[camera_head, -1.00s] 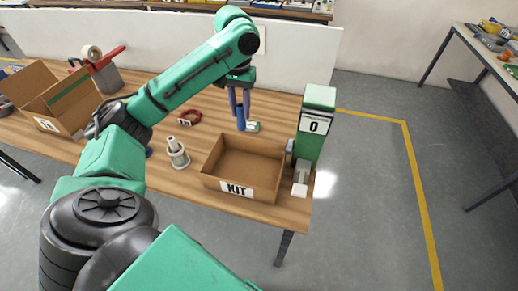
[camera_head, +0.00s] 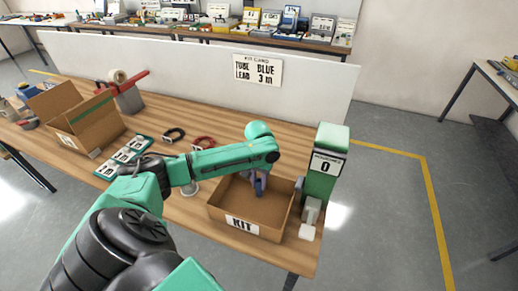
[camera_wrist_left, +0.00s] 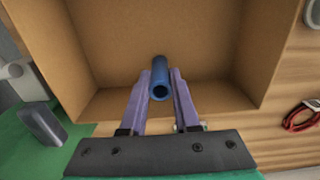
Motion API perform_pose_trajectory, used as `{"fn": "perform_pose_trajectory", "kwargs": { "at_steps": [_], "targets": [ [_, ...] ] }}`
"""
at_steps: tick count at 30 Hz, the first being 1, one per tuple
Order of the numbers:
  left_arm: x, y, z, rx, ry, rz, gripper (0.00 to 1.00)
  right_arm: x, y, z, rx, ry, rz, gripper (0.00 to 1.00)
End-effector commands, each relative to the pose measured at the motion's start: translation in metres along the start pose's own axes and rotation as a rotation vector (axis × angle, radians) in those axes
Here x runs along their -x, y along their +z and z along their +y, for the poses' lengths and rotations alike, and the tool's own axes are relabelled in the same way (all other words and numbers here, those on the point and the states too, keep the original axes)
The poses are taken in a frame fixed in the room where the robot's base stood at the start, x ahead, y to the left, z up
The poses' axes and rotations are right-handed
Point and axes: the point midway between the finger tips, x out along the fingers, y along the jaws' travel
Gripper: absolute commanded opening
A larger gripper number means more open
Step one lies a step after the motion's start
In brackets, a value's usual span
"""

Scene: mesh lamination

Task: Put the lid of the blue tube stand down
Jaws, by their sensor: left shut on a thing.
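My left gripper (camera_head: 257,184) is shut on a blue tube (camera_head: 260,188) over the open cardboard box marked KIT (camera_head: 220,207). The left wrist view shows the hollow blue tube (camera_wrist_left: 160,76) between the two purple fingers (camera_wrist_left: 160,95), its open end towards the camera. The bare floor of the box (camera_wrist_left: 200,38) lies below it. I cannot tell whether the tube touches the box. I cannot make out a tube stand with a lid. My right gripper is not in view.
A green dispenser marked 0 (camera_head: 318,188) stands right of the KIT box. Red (camera_head: 204,142) and black (camera_head: 173,134) lead coils and a green tray with white labels (camera_head: 127,150) lie to the left. Another cardboard box (camera_head: 92,124) stands farther left. A white panel (camera_head: 200,75) runs behind.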

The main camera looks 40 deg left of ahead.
Motion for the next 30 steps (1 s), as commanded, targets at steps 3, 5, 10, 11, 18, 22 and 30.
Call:
{"fn": "perform_pose_trajectory", "kwargs": {
  "at_steps": [3, 5, 10, 11, 18, 22, 30],
  "targets": [
    [-0.001, 0.000, 0.000, 0.000, 0.000, 0.002, 0.00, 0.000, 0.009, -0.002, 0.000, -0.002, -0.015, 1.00],
    [-0.001, 0.000, 0.000, 0.000, 0.000, 0.001, 0.00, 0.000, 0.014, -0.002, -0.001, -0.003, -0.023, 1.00],
    [-0.003, 0.000, 0.000, 0.001, -0.001, 0.001, 0.45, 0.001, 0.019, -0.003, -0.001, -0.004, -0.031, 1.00],
    [-0.003, 0.000, 0.000, 0.001, -0.001, 0.001, 0.56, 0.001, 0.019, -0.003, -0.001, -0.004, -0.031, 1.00],
    [-0.003, 0.000, 0.000, 0.001, -0.001, 0.001, 0.60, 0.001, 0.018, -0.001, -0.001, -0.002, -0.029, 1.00],
    [0.001, -0.001, 0.000, 0.000, 0.000, 0.002, 0.60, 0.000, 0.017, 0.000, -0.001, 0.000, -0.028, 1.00],
    [0.060, -0.002, 0.000, 0.000, 0.000, 0.007, 0.60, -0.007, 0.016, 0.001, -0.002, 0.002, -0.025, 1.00]
  ]
}}
